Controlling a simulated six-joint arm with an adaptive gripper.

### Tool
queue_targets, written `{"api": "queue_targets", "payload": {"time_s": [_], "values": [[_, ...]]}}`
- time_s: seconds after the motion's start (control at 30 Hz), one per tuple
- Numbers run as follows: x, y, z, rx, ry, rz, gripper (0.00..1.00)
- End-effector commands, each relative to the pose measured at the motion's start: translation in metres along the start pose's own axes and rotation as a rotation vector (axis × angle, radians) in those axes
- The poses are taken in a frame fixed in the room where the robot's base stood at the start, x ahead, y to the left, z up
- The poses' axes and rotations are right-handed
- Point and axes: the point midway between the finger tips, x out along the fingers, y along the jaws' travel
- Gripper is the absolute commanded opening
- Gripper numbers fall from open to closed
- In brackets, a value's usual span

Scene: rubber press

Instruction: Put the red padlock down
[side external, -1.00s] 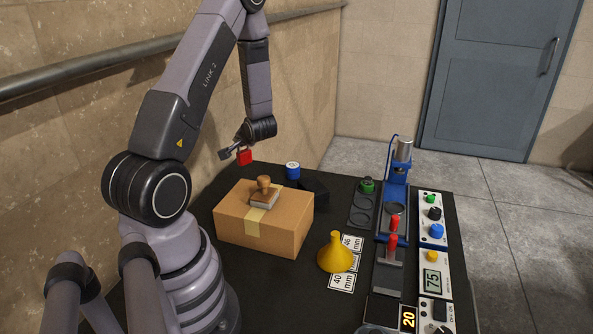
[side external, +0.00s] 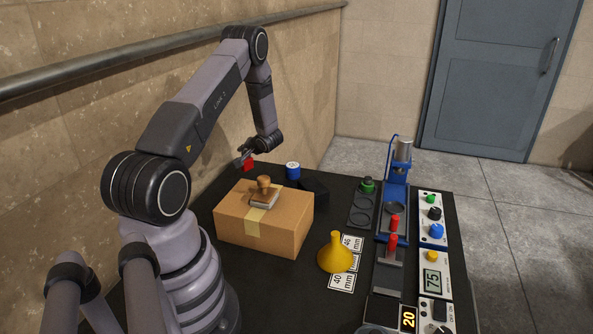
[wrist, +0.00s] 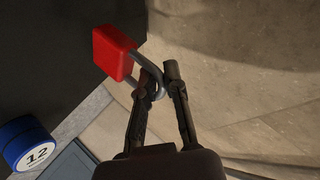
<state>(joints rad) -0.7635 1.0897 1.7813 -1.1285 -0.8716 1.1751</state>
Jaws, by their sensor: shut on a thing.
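The red padlock (side external: 248,166) hangs from my gripper (side external: 240,160) at the back left of the black table, behind the cardboard box. In the wrist view the padlock (wrist: 115,53) has a red body and a grey shackle. My gripper (wrist: 158,80) is shut on the shackle, and the body lies to the left of the fingertips. In the side view the padlock is low near the table's back edge; I cannot tell whether it touches the table.
A cardboard box (side external: 262,230) with a wooden stamp (side external: 264,192) on top stands in front. A blue cylinder (side external: 293,171), also in the wrist view (wrist: 28,143), stands to the right of the padlock. A yellow funnel (side external: 335,255) and a blue press (side external: 396,185) are farther right.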

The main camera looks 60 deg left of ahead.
Motion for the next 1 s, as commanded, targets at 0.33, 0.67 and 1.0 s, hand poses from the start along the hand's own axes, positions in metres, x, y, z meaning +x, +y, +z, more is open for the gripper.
{"api": "queue_targets", "payload": {"time_s": [0.33, 0.67, 1.0], "values": [[0.021, 0.023, 0.016, 0.001, 0.000, -0.001, 0.00], [0.022, 0.025, 0.018, 0.001, 0.000, 0.000, 0.14], [0.021, 0.025, 0.018, 0.001, 0.000, 0.001, 0.35]]}}
